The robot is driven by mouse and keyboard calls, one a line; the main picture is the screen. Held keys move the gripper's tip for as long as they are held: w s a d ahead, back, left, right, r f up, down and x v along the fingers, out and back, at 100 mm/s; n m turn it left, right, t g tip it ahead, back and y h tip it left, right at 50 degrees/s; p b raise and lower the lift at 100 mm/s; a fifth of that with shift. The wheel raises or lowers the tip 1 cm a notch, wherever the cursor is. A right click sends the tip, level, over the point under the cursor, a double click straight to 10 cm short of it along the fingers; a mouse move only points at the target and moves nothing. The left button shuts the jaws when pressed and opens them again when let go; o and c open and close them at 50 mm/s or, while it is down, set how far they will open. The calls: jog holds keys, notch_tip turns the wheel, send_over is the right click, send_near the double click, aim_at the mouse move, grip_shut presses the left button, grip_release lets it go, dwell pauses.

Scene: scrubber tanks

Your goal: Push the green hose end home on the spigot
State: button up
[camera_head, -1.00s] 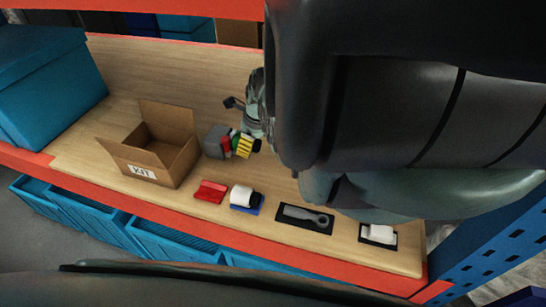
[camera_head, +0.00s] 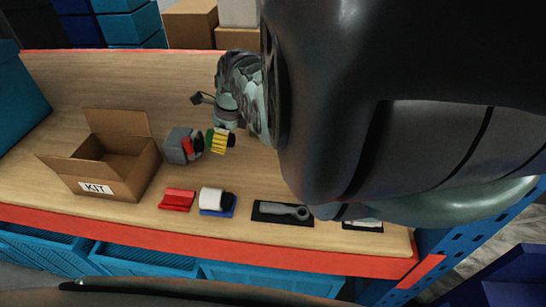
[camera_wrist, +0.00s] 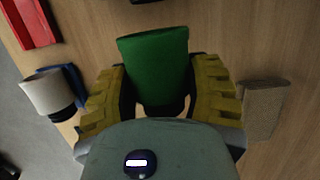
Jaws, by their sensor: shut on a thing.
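The green hose end (camera_wrist: 155,62) is between the yellow fingers of my gripper (camera_wrist: 160,98) in the wrist view, and the gripper is shut on it. In the head view my gripper (camera_head: 221,141) holds the green hose end (camera_head: 209,139) just right of a grey block (camera_head: 179,146) with a red part (camera_head: 187,147). A dark stub, which looks like the spigot (camera_head: 198,141), shows between the block and the green end. I cannot tell whether the green end touches or surrounds the stub.
An open cardboard KIT box (camera_head: 95,172) stands left of the block. Along the front lie a red holder (camera_head: 177,200), a white roll (camera_head: 211,198) on a blue base, and a grey tool (camera_head: 282,211) on a black mat. A tan block (camera_wrist: 263,108) is beside my right finger.

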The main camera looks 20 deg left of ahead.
aim_at(210, 146)
jog(key=shift+f+b, duration=1.45)
jog(key=shift+f, duration=0.4)
jog(key=shift+s+a+r+b, duration=0.1)
jog(key=shift+a+b, duration=0.25)
jog(key=shift+a, duration=0.1)
jog(key=shift+s+a+r+b, duration=0.1)
jog(key=shift+a+b, duration=0.2)
jog(key=shift+a, duration=0.3)
jog(key=shift+r, duration=0.1)
jog(key=shift+s+a+b, duration=0.25)
jog(key=shift+a+b, duration=0.7)
jog(key=shift+b, duration=0.4)
jog(key=shift+s+a, duration=0.15)
jog(key=shift+a, duration=0.15)
jog(key=shift+d, duration=0.15)
jog(key=shift+b, duration=0.45)
jog(key=shift+a+b, duration=0.55)
jog(key=shift+b, duration=0.35)
